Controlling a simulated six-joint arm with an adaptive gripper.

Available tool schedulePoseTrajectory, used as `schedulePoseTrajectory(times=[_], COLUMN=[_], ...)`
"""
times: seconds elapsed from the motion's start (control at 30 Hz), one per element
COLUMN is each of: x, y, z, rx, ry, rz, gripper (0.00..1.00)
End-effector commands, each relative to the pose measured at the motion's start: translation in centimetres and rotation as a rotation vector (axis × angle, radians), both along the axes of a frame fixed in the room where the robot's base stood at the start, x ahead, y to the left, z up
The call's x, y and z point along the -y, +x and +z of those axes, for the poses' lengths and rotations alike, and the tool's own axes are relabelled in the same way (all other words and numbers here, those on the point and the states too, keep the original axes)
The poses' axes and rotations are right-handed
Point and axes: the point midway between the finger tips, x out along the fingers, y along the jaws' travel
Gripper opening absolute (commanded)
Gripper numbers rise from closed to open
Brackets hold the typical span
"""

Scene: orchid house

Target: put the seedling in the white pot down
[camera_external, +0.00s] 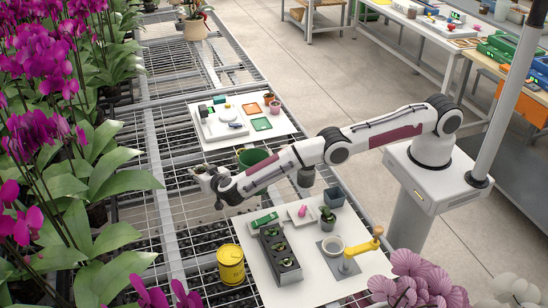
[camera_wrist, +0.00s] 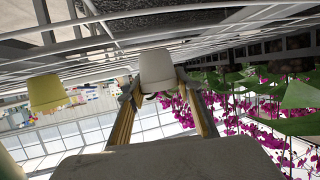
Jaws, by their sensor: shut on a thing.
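My gripper (camera_wrist: 160,105) is shut on a white pot (camera_wrist: 156,62) in the wrist view, with one finger on each side of it. That view appears upside down, with the bench mesh at the top. In the external view my gripper (camera_external: 206,179) is out over the wire mesh bench (camera_external: 185,215), left of the green pot. The held pot (camera_external: 199,169) is very small there, and its contents are not clear.
A yellow tin (camera_external: 231,265) and green pot (camera_external: 258,160) stand nearby. Orchids (camera_external: 100,160) line the left.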

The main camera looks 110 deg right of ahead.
Motion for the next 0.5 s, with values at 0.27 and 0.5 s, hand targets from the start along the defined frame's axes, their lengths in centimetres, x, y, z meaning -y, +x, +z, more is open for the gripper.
schedulePoseTrajectory(times=[0.27, 0.5], x=[0.0, 0.0], y=[0.02, 0.01], z=[0.03, -0.4], rx=[0.001, 0.001], ry=[-0.001, 0.0], rz=[0.0, 0.0], gripper=[0.12, 0.37])
